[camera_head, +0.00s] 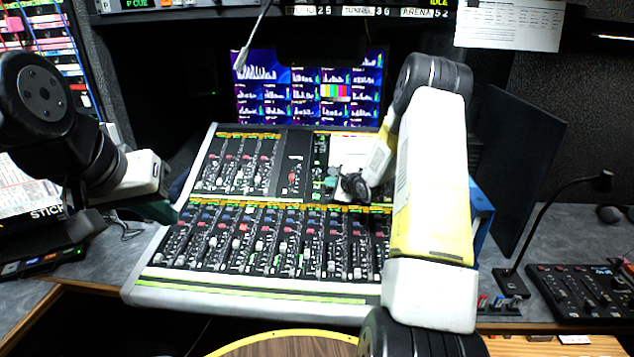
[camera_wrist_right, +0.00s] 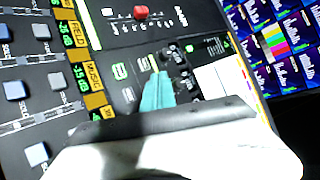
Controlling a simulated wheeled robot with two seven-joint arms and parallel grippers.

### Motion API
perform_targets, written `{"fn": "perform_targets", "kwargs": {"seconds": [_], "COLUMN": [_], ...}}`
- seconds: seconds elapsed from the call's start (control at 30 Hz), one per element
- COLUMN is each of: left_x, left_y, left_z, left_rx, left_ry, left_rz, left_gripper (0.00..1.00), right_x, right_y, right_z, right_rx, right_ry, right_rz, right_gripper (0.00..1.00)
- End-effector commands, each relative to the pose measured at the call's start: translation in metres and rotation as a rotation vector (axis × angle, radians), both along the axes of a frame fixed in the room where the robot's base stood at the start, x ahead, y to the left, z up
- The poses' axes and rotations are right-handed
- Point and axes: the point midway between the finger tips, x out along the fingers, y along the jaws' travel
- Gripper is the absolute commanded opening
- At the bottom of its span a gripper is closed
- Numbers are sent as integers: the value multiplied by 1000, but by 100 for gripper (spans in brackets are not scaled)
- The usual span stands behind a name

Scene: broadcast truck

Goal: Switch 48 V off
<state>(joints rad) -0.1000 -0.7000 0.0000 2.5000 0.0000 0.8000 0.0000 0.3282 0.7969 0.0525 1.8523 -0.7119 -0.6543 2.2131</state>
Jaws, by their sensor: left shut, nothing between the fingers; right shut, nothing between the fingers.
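The mixing console (camera_head: 250,290) stands in the middle of the desk. Its centre section has a small panel of keys and knobs, where green-lit keys (camera_wrist_right: 119,71) show in the right wrist view. I cannot read which control is marked 48 V. My right gripper (camera_head: 334,177) is shut and empty, with its teal fingertips (camera_wrist_right: 156,92) over this panel, close to the lit keys and a row of black knobs (camera_wrist_right: 180,65). I cannot tell whether they touch. My left gripper (camera_head: 168,206) is shut and empty, left of the console.
Meter screens (camera_head: 308,88) stand behind the console. A white sheet (camera_head: 353,144) lies on its upper part. At right are a gooseneck microphone (camera_head: 545,220) and a small black control panel (camera_head: 585,293). My right arm hides the console's right end.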

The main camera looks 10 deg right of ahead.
Motion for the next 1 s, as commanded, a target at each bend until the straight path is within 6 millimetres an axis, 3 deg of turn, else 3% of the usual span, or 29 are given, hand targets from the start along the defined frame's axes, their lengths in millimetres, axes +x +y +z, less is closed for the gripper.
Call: {"fn": "perform_targets", "kwargs": {"seconds": [0.5, 1.0], "left_x": [0, 0], "left_y": [0, 0], "left_z": [0, 0], "left_rx": [0, 0], "left_ry": [0, 0], "left_rz": [0, 0], "left_gripper": [0, 0], "right_x": [-4, -21], "right_y": [1, 6], "right_z": [10, 51], "right_rx": [1, 0], "right_ry": [-1, -2], "right_rz": [0, 1], "right_gripper": [0, 0]}}
